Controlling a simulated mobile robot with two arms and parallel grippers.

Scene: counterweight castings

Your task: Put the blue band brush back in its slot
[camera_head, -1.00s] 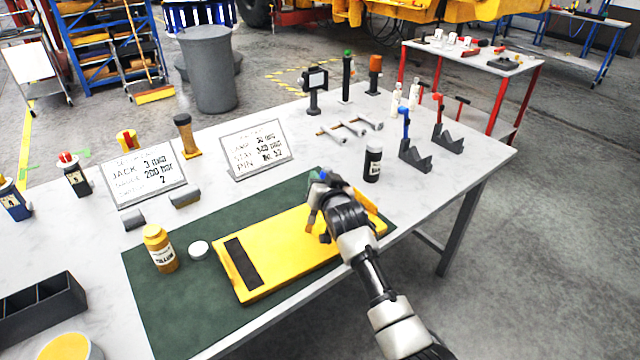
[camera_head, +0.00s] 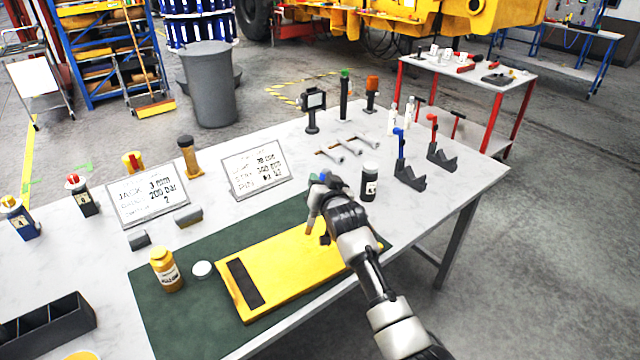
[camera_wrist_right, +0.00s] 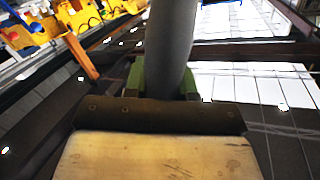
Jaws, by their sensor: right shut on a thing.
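My right gripper (camera_head: 318,205) is over the far right part of the yellow plate, shut on what looks like the brush. A small patch of blue (camera_head: 325,175) shows at the gripper's top and an orange-brown end (camera_head: 311,226) hangs below it. In the right wrist view, the held brush (camera_wrist_right: 160,155) shows a pale tan block below a dark riveted band, with a grey round shaft above it. A dark tray (camera_head: 50,337) with several compartments stands at the lower left, cut by the picture edge; I cannot tell which slot is the brush's. My left gripper is not in view.
The yellow plate (camera_head: 300,270) lies on a green mat (camera_head: 180,320). A yellow bottle (camera_head: 167,270) and white lid (camera_head: 203,269) stand left of it. A black bottle (camera_head: 370,182) and stands with blue (camera_head: 400,145) and red handles (camera_head: 433,130) are right. Two sign boards stand behind.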

